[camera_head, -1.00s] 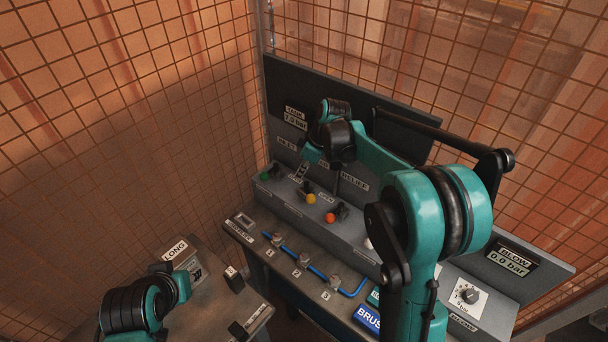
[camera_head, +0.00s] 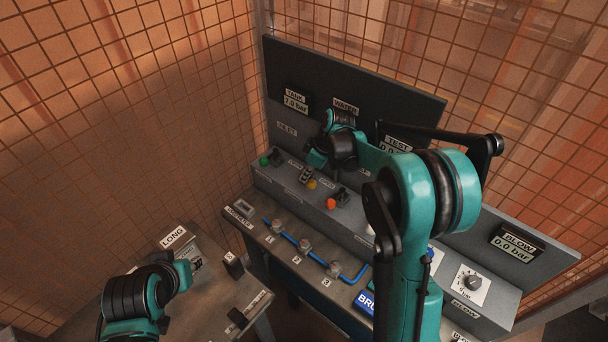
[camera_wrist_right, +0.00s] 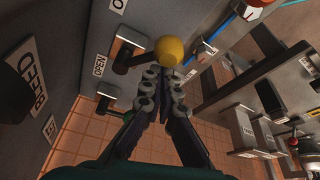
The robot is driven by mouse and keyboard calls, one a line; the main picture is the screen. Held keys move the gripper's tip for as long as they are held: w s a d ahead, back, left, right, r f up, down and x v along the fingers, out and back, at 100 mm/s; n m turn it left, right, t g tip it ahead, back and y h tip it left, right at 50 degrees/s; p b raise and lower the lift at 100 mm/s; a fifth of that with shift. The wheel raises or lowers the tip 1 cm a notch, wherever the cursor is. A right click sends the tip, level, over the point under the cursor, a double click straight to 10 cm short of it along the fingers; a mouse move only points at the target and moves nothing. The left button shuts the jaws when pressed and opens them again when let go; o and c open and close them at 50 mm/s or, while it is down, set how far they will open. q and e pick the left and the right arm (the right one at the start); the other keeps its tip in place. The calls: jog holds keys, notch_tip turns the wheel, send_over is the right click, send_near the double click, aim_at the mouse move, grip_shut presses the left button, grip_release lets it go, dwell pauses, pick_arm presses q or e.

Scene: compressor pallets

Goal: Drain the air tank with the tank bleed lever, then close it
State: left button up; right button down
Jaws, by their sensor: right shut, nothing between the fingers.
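A lever with a yellow ball knob (camera_head: 311,184) stands on the grey console. In the right wrist view the yellow knob (camera_wrist_right: 169,50) sits just beyond my right fingertips (camera_wrist_right: 163,77), on a black lever arm beside an OPEN label (camera_wrist_right: 100,66). My right gripper (camera_head: 307,174) is shut and empty, close to the knob; I cannot tell whether it touches. A partly cut-off label, seemingly BLEED (camera_wrist_right: 40,88), is at the left. The tank gauge (camera_head: 295,104) reads 7.0 bar. My left arm is low at the left; its fingertips are hidden.
A green knob (camera_head: 264,161) and an orange-red knob (camera_head: 331,204) stand on the console either side of the yellow one. A blue hose (camera_head: 284,236) with fittings runs along the bench in front. A dark panel with gauges rises behind. Wire mesh encloses the place.

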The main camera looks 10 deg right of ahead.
jog(key=shift+s+d, duration=0.15)
jog(key=shift+d, duration=0.5)
dwell(0.8)
jog(key=shift+d, duration=0.9)
